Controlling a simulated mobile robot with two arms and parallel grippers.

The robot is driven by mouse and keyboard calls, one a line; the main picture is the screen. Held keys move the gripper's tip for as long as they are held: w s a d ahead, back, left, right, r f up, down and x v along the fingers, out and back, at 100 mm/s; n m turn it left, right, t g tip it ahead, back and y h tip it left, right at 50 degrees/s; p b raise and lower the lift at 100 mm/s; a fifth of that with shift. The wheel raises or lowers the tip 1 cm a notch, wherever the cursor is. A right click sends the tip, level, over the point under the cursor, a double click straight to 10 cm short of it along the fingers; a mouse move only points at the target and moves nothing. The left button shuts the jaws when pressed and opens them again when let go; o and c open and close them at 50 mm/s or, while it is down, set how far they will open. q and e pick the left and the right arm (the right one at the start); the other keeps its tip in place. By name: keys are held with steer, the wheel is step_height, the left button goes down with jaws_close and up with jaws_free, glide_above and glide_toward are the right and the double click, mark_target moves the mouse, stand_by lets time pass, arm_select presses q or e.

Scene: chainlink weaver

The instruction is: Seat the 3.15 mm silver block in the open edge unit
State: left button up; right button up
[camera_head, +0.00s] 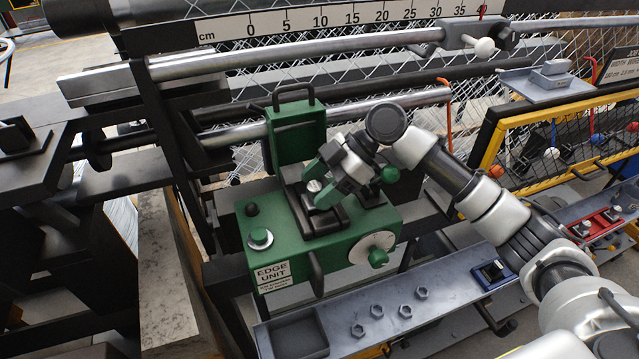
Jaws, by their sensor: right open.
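The green edge unit (350,240) stands in the middle with its green lid (297,130) raised and a dark open bay (320,222) on top. My right gripper (318,196) reaches in from the right and points down into this bay, with its jaws open. A small silver piece with a rounded top (314,186) shows at the bay, close beside the fingertips. I cannot tell whether it is the 3.15 mm silver block, nor how deep it sits. The gripper hides part of the bay. My left gripper is not in view.
A grey tray (460,283) in front holds several hex nuts and a blue holder (492,272). Red holders (602,222) lie farther right. The unit has a silver dial (372,247) with a green knob. Rails and a cm ruler (345,18) run behind.

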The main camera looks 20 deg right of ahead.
steer(key=r+b, duration=0.2)
steer(key=r, duration=0.2)
steer(key=shift+s+d+r+b, duration=0.15)
steer(key=shift+s+d+b, duration=0.15)
steer(key=shift+d+b, duration=0.1)
steer(key=s+d+r+b, duration=0.3)
steer(key=s+d+r, duration=0.3)
steer(key=s+d, duration=0.1)
steer(key=shift+s+r, duration=0.4)
steer(key=shift+s, duration=0.15)
